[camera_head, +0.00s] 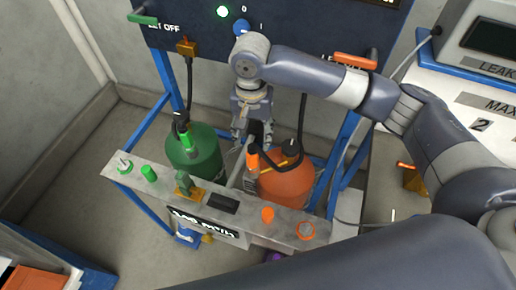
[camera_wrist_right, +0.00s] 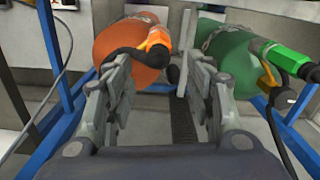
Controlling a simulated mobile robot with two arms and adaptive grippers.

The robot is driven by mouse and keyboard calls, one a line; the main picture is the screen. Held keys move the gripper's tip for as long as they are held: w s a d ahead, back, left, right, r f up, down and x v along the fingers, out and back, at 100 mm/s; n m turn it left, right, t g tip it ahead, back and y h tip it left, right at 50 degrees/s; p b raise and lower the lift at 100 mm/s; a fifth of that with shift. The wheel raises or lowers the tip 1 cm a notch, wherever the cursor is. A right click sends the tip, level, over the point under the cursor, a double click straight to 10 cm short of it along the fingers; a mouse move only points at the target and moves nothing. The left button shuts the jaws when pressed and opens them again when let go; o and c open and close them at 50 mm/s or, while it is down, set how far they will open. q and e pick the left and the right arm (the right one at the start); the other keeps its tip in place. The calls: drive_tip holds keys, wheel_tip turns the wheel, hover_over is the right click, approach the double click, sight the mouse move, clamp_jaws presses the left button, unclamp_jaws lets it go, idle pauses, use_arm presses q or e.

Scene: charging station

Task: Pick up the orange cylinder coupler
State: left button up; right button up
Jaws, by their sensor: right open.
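The orange cylinder coupler (camera_head: 253,158) sits at the top of the orange cylinder (camera_head: 288,183), with a black hose attached. In the wrist view the coupler (camera_wrist_right: 157,41) shows beyond my fingers, between them and nearer the left one. My right gripper (camera_head: 252,133) points down just behind the coupler, between the orange cylinder and the green cylinder (camera_head: 196,156). Its two fingers (camera_wrist_right: 162,78) are apart with nothing between them. Contact with the coupler cannot be made out. My left gripper is not in view.
A grey ledge (camera_head: 222,203) with small fittings runs in front of the cylinders. A green coupler (camera_wrist_right: 287,60) is on the green cylinder. Blue frame posts (camera_head: 337,165) stand at the sides, and a dark panel (camera_head: 185,25) is behind. Hoses hang close to my gripper.

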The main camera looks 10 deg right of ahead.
sight(252, 147)
drive_tip(key=f, duration=0.3)
drive_tip(key=s+f, duration=0.1)
drive_tip(key=shift+a+f, duration=0.15)
drive_tip(key=shift+a, duration=0.1)
drive_tip(key=shift+f+p, duration=0.25)
drive_tip(key=shift+p, duration=0.05)
wheel_tip(252, 147, down, 5)
drive_tip(key=shift+r+p, duration=0.2)
drive_tip(key=shift+p, duration=0.45)
drive_tip(key=shift+f, duration=0.35)
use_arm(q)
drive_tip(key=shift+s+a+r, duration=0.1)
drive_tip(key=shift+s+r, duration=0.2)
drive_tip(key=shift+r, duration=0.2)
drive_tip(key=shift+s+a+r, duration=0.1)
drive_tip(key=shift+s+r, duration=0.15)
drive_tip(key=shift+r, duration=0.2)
use_arm(e)
drive_tip(key=shift+c, duration=0.4)
drive_tip(key=c, duration=0.9)
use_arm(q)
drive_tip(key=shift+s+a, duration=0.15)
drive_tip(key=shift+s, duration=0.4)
use_arm(e)
drive_tip(key=shift+s, duration=0.1)
clamp_jaws()
